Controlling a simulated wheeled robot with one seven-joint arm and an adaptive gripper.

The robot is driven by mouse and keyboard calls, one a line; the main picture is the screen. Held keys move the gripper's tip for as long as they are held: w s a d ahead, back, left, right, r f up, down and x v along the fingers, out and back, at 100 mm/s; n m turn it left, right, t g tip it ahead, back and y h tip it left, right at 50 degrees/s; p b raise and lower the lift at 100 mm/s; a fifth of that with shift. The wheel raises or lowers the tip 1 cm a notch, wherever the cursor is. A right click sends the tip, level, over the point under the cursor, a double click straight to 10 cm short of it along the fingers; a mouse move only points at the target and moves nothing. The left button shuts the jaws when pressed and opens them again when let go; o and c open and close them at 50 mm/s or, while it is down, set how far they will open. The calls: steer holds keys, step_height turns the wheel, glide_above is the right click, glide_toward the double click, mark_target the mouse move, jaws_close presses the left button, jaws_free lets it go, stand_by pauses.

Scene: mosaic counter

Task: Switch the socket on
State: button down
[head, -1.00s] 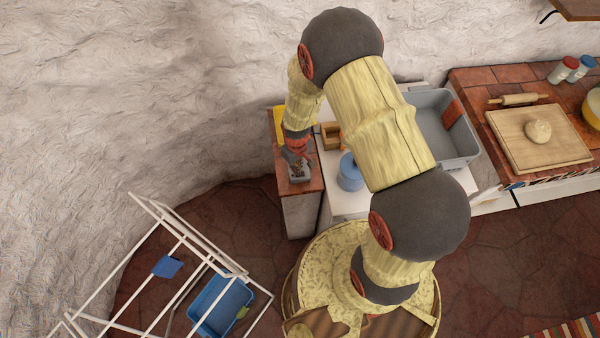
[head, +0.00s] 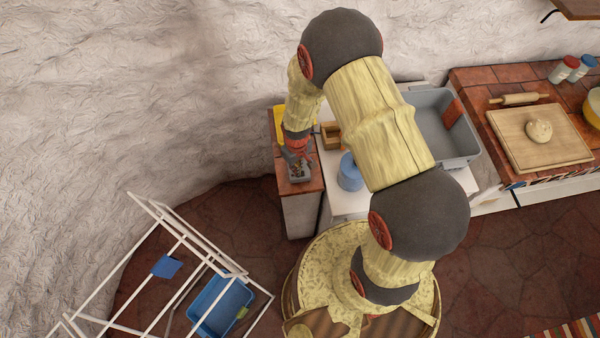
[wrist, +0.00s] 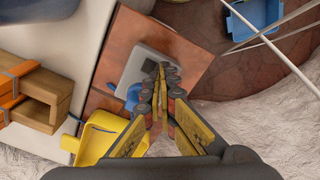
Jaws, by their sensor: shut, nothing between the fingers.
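The socket is a small grey box (wrist: 140,68) on the end of the brown tiled counter in the wrist view. It also shows partly under my gripper in the head view (head: 300,178). My gripper (wrist: 164,72) is shut and empty, its fingertips overlapping the grey box in the wrist view. I cannot tell whether they touch it. The fingers hide part of the box's face, and I cannot make out the switch or its position. A blue part (wrist: 133,95) shows beside the fingers, partly hidden. In the head view my gripper (head: 297,163) is right above the box.
A yellow dustpan-like thing (wrist: 98,138) and a wooden box (wrist: 38,100) with orange parts are close by. A blue canister (head: 350,172) and grey basin (head: 465,150) stand to the right. A white rack (head: 150,285) stands on the floor at the left.

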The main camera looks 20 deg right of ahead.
steer(key=shift+f+b, duration=0.5)
steer(key=shift+f, duration=0.2)
stand_by(0.4)
steer(key=shift+r+p, duration=2.25)
steer(key=shift+r, duration=1.3)
steer(key=shift+s, duration=0.1)
steer(key=s+m+g, duration=0.1)
steer(key=s+g, duration=0.1)
steer(key=s, duration=0.4)
steer(key=s+d+r+m+t+b, duration=0.1)
steer(key=s+r+t+b, duration=0.2)
steer(key=r+b, duration=0.7)
steer(key=s+d+r+m+t+b, duration=0.1)
steer(key=s+r+t+b, duration=0.3)
steer(key=r+b, duration=0.7)
steer(key=s+r, duration=0.1)
steer(key=s, duration=0.1)
steer(key=shift+s+r+m+t, duration=0.2)
steer(key=shift+s+m+t, duration=0.1)
steer(key=shift+s+m, duration=0.1)
